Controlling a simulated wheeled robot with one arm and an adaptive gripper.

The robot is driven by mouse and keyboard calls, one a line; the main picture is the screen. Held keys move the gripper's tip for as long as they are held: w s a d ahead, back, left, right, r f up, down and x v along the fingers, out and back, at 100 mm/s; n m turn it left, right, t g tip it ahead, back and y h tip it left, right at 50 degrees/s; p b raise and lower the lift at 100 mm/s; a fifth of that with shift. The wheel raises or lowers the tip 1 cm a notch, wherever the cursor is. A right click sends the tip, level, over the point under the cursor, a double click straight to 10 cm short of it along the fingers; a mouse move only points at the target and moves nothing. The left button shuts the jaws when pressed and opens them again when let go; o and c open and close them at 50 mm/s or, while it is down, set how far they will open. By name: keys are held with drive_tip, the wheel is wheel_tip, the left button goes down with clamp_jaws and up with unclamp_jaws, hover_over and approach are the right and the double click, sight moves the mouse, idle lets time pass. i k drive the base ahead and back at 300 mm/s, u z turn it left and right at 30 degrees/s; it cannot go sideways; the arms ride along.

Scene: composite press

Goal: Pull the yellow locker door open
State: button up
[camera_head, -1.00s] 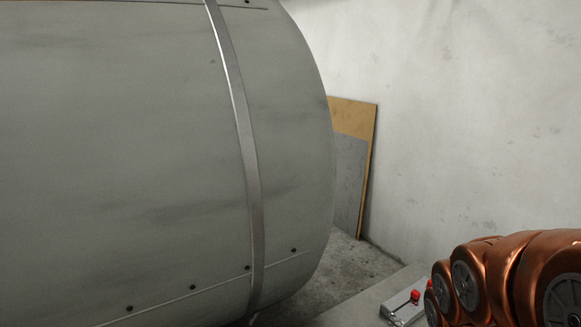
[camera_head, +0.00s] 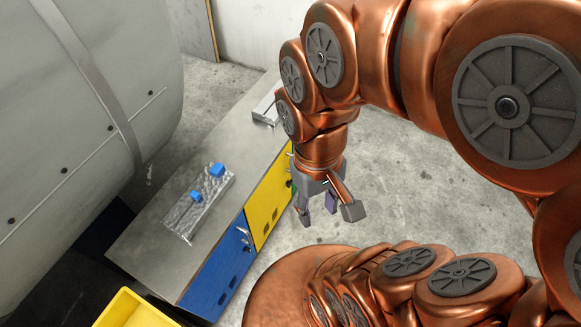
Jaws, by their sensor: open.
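The yellow locker door (camera_head: 267,207) is in the front of a low grey locker bench (camera_head: 140,235), between a blue door and my gripper in the picture. It looks flush with the bench front. My gripper (camera_head: 328,211) hangs fingers down from my copper arm, just right of the yellow door's far end. Its fingers are spread open and empty. I cannot tell whether it touches the door or handle; part of the door's far edge is hidden behind it.
The blue door (camera_head: 217,273) with a silver handle is nearer on the same bench. A metal block with blue knobs (camera_head: 200,200) lies on top. A large grey cylinder (camera_head: 90,120) stands left, a yellow bin (camera_head: 130,308) at bottom left. Floor right of the bench is clear.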

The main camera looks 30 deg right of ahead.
sight(264, 209)
drive_tip(key=z, duration=0.55)
drive_tip(key=k, duration=1.15)
drive_tip(key=u, duration=0.65)
